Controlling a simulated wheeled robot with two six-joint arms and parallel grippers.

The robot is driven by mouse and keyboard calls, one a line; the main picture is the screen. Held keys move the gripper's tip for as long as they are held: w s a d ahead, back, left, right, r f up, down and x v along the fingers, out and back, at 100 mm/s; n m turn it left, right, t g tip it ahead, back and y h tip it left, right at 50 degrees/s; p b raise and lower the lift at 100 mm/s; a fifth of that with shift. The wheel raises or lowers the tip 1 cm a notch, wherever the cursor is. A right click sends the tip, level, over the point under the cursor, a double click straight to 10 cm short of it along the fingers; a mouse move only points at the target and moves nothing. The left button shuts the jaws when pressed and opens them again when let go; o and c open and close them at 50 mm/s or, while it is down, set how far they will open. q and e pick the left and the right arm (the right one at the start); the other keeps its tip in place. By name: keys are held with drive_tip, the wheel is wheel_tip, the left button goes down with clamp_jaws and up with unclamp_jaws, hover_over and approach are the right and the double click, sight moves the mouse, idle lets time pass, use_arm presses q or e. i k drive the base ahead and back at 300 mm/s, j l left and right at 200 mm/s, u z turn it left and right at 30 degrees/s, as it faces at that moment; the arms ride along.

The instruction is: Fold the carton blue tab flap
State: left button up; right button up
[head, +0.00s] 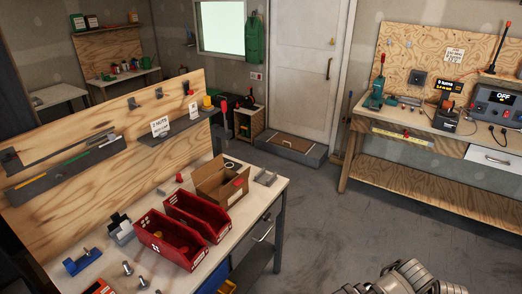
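A brown cardboard carton (212,193) stands on the workbench near its back right part. Its top is open, and at least one flap stands up at the back. A small red item shows at its right inner side. I cannot make out a blue tab on any flap at this size. Neither of my grippers is in view. Only a grey metallic part, likely of my own arm, shows at the bottom right edge.
Two red bins (168,240) sit close in front of the carton. A grey bracket (266,178) lies to its right. A plywood back panel (100,170) rises behind the bench. A blue object (82,262) and bolts lie front left. The floor to the right is clear.

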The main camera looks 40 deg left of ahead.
sight(201, 174)
drive_tip(key=i+u, duration=0.15)
drive_tip(key=i, duration=1.4)
drive_tip(key=i+u, duration=0.2)
drive_tip(key=i, duration=0.4)
drive_tip(key=i+u, duration=0.2)
drive_tip(key=i, duration=0.4)
drive_tip(key=i+l+u, duration=0.2)
drive_tip(key=i, duration=0.35)
drive_tip(key=i+j+u, duration=0.25)
drive_tip(key=i+u, duration=1.1)
drive_tip(key=i+l+u, duration=0.45)
drive_tip(key=i+j+u, duration=0.2)
drive_tip(key=i+u, duration=0.2)
drive_tip(key=i, duration=0.55)
drive_tip(key=i+l+u, duration=0.1)
drive_tip(key=i+u, duration=0.35)
drive_tip(key=i, duration=0.45)
drive_tip(key=i+j+z, duration=0.2)
drive_tip(key=i, duration=1.35)
drive_tip(key=i+l+u, duration=0.1)
drive_tip(key=u, duration=4.1)
